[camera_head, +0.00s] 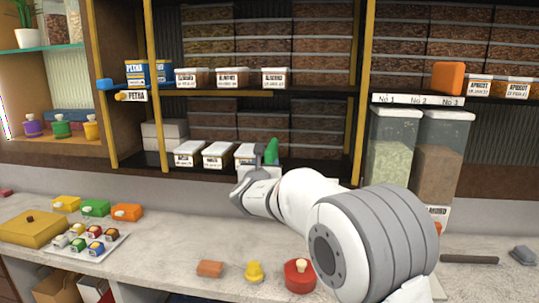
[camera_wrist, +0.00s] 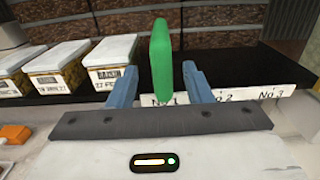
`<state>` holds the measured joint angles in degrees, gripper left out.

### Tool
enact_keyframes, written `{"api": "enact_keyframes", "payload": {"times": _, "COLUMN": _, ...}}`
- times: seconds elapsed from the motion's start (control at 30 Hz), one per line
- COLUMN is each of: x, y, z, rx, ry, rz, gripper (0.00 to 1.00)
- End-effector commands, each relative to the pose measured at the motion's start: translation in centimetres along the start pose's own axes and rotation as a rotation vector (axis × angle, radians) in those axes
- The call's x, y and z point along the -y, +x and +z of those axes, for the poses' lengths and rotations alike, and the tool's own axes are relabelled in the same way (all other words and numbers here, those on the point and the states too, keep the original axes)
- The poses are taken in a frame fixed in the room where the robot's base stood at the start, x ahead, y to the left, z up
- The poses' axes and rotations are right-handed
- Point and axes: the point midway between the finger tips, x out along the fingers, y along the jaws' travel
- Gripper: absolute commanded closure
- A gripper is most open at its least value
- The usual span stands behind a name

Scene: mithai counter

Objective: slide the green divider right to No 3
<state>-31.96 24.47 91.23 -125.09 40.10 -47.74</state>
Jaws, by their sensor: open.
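The green divider (camera_wrist: 161,58) stands upright on the lower shelf, behind the No 1 mark (camera_wrist: 165,99) on the shelf's front strip. In the head view the green divider (camera_head: 271,151) shows just right of the labelled boxes. My gripper (camera_wrist: 160,86) is open, with one blue-grey finger on each side of the divider. Whether either finger touches it I cannot tell. The No 2 mark (camera_wrist: 222,96) and the No 3 mark (camera_wrist: 271,94) follow to the right. In the head view my gripper (camera_head: 261,160) reaches up to the lower shelf and hides its front strip.
White-lidded boxes (camera_wrist: 109,60) stand left of the divider, the nearest close to my left finger. The dark shelf (camera_wrist: 240,74) is bare to the right. An orange divider (camera_head: 447,78) stands on the upper shelf, above another numbered strip (camera_head: 417,100). Tall clear bins (camera_head: 393,145) stand further right.

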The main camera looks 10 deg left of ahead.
Motion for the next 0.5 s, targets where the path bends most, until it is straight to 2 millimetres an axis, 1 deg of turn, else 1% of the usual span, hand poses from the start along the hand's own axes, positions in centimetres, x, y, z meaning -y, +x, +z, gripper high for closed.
{"api": "enact_keyframes", "payload": {"times": 0.1, "x": 0.1, "y": 1.9, "z": 0.2, "rx": -0.003, "ry": 0.0, "rz": -0.002, "gripper": 0.55}}
{"api": "enact_keyframes", "payload": {"times": 0.3, "x": 0.1, "y": 4.9, "z": 0.2, "rx": -0.003, "ry": 0.003, "rz": -0.003, "gripper": 0.55}}
{"api": "enact_keyframes", "payload": {"times": 0.4, "x": 0.1, "y": 5.8, "z": 0.1, "rx": -0.003, "ry": 0.003, "rz": -0.003, "gripper": 0.55}}
{"api": "enact_keyframes", "payload": {"times": 0.5, "x": 0.2, "y": 6.4, "z": 0.1, "rx": -0.002, "ry": 0.004, "rz": -0.003, "gripper": 0.55}}
